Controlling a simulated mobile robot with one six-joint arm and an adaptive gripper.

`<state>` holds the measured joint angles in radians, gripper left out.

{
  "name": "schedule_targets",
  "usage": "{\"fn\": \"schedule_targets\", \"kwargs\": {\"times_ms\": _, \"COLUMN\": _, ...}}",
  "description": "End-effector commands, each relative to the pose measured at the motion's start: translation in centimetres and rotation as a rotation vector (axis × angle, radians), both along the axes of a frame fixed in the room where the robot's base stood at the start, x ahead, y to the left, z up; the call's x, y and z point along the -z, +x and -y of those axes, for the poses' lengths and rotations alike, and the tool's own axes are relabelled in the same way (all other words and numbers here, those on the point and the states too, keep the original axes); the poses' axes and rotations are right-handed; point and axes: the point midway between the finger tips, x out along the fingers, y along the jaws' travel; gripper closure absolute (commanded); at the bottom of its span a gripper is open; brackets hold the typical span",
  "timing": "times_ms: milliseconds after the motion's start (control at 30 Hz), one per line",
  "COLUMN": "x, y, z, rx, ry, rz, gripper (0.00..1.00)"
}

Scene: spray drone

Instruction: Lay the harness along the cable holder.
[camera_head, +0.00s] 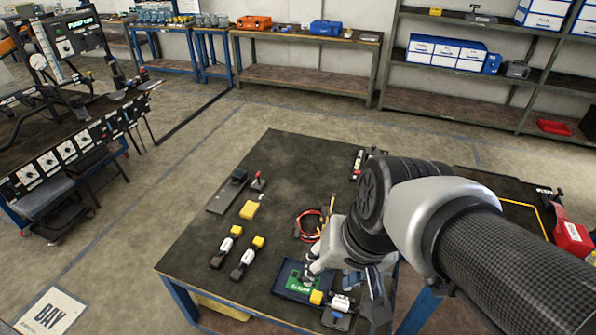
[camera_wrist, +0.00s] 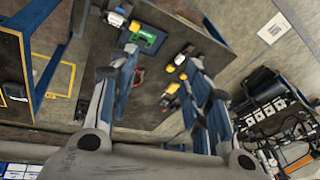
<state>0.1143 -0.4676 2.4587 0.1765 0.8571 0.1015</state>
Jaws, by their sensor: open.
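A red-and-orange looped cable, seemingly the harness (camera_head: 310,224), lies on the dark workbench, just left of my wrist in the head view. Part of it is hidden behind my arm. In the wrist view a small red piece of it (camera_wrist: 141,76) shows beside the left finger. My gripper (camera_wrist: 163,62) is open, with its two fingers wide apart and nothing between them touching. It hangs above the bench in the head view (camera_head: 345,284). I cannot tell for sure which part is the cable holder; a narrow fixture (camera_head: 357,163) stands at the bench's back edge, partly behind my arm.
A dark tray with a green board (camera_head: 293,281) lies at the front of the bench. Black-and-white tools with yellow ends (camera_head: 242,260), a yellow block (camera_head: 250,210) and a grey plate (camera_head: 225,195) lie to the left. The bench's middle back is clear.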

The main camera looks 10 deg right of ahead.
Motion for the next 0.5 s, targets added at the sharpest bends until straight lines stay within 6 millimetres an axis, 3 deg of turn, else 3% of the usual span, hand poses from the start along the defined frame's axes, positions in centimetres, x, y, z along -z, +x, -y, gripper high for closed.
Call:
{"fn": "schedule_targets", "kwargs": {"times_ms": 100, "x": -1.4, "y": -2.9, "z": -0.1, "rx": -0.149, "ry": -0.107, "rz": 0.062, "gripper": 0.55}}
{"fn": "schedule_targets", "kwargs": {"times_ms": 200, "x": -1.8, "y": -4.3, "z": 0.1, "rx": -0.225, "ry": -0.167, "rz": 0.091, "gripper": 0.55}}
{"fn": "schedule_targets", "kwargs": {"times_ms": 500, "x": -2.1, "y": -5.3, "z": 0.4, "rx": -0.273, "ry": -0.211, "rz": 0.108, "gripper": 0.55}}
